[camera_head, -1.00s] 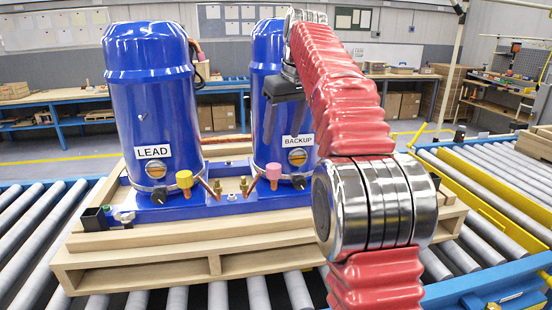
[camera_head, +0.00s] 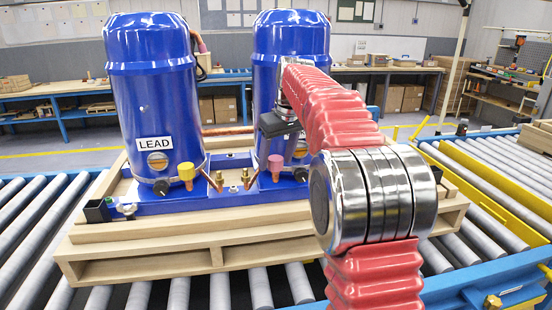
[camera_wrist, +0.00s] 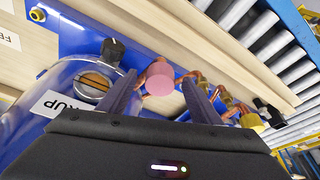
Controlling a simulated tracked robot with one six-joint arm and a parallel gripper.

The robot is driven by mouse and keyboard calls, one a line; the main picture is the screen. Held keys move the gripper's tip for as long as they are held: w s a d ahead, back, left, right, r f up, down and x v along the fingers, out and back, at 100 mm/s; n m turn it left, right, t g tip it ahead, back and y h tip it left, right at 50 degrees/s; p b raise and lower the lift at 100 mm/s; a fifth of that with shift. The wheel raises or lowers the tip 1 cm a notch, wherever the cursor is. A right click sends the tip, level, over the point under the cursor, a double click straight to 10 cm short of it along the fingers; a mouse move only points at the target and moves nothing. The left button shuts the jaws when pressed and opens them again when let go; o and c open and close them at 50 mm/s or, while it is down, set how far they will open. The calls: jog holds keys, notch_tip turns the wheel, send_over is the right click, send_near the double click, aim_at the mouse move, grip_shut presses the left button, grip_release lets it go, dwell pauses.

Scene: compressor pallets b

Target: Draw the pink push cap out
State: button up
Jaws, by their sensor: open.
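The pink push cap (camera_head: 276,163) sits on a copper stub at the front foot of the BACKUP compressor (camera_head: 290,60). My gripper (camera_head: 267,147) is just above it in the head view, with its fingers pointing down. In the wrist view the pink cap (camera_wrist: 160,77) lies between the two open fingers (camera_wrist: 160,92), near their tips. I see no finger clearly touching it. The copper pipe behind the cap is partly hidden by it.
A yellow cap (camera_head: 186,172) is on the LEAD compressor (camera_head: 152,80) to the left. A black knob (camera_wrist: 112,51) stands close to one finger in the wrist view. Brass fittings (camera_head: 245,178) lie between the compressors. The wooden pallet (camera_head: 200,236) rests on rollers.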

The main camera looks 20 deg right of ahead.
aim_at(277, 159)
jog(key=shift+f, duration=0.1)
jog(key=shift+c, duration=0.2)
jog(key=c, duration=1.2)
jog(key=shift+r, duration=0.85)
dwell(0.5)
jog(key=shift+r, duration=2.05)
